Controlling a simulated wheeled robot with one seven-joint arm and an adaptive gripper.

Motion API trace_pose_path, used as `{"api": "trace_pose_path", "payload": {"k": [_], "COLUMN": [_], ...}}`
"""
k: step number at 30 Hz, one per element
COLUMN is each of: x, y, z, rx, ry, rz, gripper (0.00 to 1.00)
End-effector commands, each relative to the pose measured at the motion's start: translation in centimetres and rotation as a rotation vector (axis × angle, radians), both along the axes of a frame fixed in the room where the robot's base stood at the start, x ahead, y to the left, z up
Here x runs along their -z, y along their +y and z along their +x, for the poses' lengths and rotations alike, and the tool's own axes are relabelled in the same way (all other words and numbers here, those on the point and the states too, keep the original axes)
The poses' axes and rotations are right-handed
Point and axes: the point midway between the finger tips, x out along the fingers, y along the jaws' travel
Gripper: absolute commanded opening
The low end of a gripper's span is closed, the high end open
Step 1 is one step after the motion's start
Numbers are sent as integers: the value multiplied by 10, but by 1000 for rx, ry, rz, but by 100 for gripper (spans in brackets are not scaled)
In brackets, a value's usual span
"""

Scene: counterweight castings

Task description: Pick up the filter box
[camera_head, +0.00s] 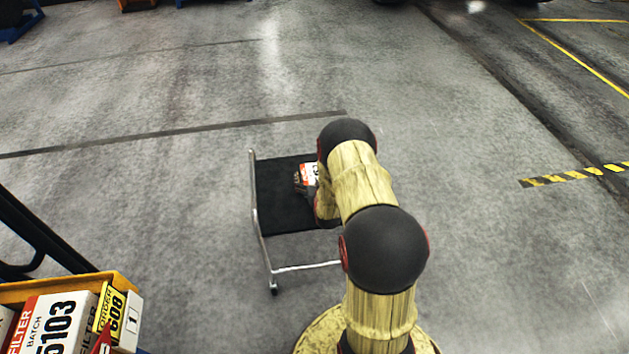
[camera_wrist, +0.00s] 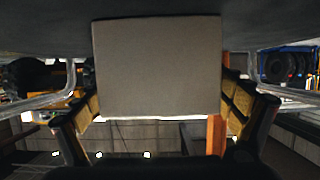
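The filter box shows in the head view (camera_head: 309,174) as a small white and orange-red label on the black mat of a low cart. My arm partly hides it there. In the wrist view the filter box (camera_wrist: 157,68) shows one plain grey face, large and central. My gripper (camera_wrist: 160,95) is at the box, with one yellow-padded finger at its left side and one at its right. The pads' inner faces show and the fingers are spread wide. I cannot tell whether the pads touch the box. The gripper is mostly hidden in the head view.
The cart (camera_head: 278,200) has a black mat and a metal rail on its left. A yellow bin (camera_head: 122,281) with filter and order boxes stands at lower left. Grey floor around the cart is clear. A black-yellow striped marking (camera_head: 577,175) lies to the right.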

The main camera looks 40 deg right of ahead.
Motion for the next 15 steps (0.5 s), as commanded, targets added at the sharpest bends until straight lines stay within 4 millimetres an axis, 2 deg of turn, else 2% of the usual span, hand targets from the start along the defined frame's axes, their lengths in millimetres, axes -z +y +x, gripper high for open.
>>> {"api": "trace_pose_path", "payload": {"k": [15], "x": [0], "y": [0], "z": [0], "rx": [0], "ry": [0], "rz": [0], "gripper": [62]}}
